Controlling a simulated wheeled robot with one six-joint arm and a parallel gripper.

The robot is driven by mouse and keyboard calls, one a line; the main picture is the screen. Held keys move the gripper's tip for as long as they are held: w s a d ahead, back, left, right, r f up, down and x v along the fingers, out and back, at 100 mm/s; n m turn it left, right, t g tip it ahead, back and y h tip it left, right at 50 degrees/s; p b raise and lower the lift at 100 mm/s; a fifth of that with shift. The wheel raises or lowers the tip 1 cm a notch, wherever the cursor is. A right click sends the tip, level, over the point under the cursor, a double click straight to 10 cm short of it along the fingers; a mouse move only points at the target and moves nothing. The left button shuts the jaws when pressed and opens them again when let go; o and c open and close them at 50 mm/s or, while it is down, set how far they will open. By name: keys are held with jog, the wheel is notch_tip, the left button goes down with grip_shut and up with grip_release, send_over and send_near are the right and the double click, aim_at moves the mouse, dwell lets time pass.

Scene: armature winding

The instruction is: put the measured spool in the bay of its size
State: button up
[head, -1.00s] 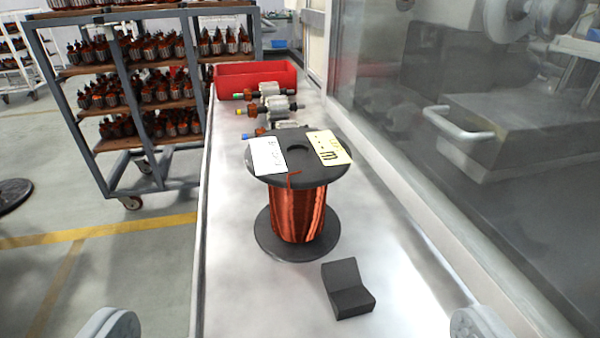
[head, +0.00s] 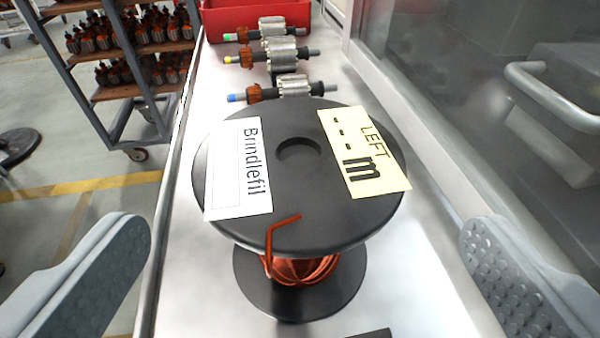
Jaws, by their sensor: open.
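A spool (head: 300,225) with black flanges and copper wire stands upright on the pale bench, in the middle of the head view. Its top flange carries a white label (head: 239,175) reading "Brindlefil" and a yellow label (head: 364,155) reading "LEFT", dashes and "m". A bent copper wire end sticks up at the near rim. My gripper (head: 308,275) is open, its two grey padded fingers apart at left and right, with the spool between and beyond them. Nothing is held. No bay is clearly seen.
Three armatures (head: 283,88) with blue, yellow and green ends lie behind the spool. A red bin (head: 258,18) stands beyond them. A black block (head: 372,334) shows at the near edge. A glazed machine with a handle (head: 550,95) flanks the right; a rack (head: 125,60) stands left.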

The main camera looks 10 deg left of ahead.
aim_at(299, 172)
jog(key=shift+x, duration=3.8)
jog(key=shift+a+f, duration=0.1)
jog(key=c, duration=1.5)
jog(key=shift+c, duration=0.2)
jog(key=shift+r, duration=5.05)
